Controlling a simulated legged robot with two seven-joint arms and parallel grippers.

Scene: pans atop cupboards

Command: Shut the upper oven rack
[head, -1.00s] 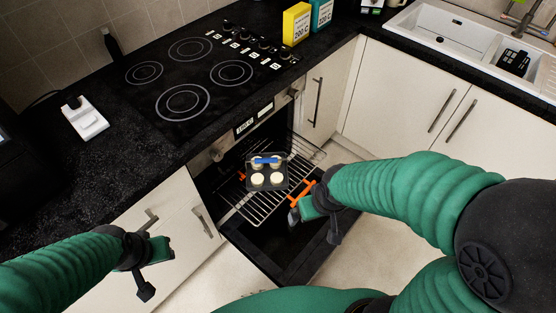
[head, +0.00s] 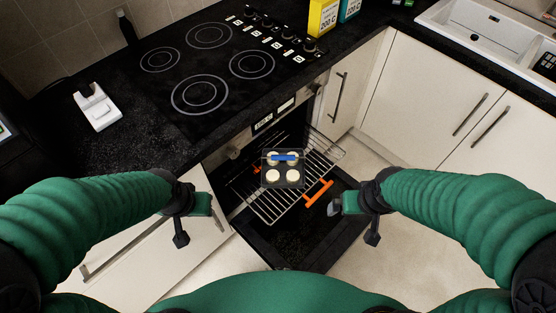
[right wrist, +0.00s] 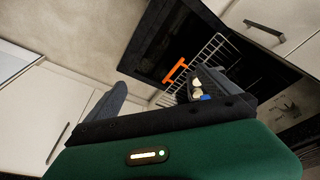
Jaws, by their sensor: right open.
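The upper oven rack (head: 269,205) is a wire grid sticking out of the open oven below the hob. It carries a dark tray (head: 285,184) with several pale round items and a blue piece. An orange handle (head: 317,194) sits at the rack's front right; it also shows in the right wrist view (right wrist: 176,70). My right gripper (head: 340,207) is open and empty, just right of the orange handle and apart from it. My left gripper (head: 206,205) hovers left of the oven, apart from the rack; its fingers are too unclear to read.
The lowered oven door (head: 290,245) lies under the rack. A black worktop with a hob (head: 205,75) is above the oven. Cupboards with bar handles (head: 417,90) flank it. A second orange piece (head: 256,170) shows at the rack's left. Floor is clear right of the door.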

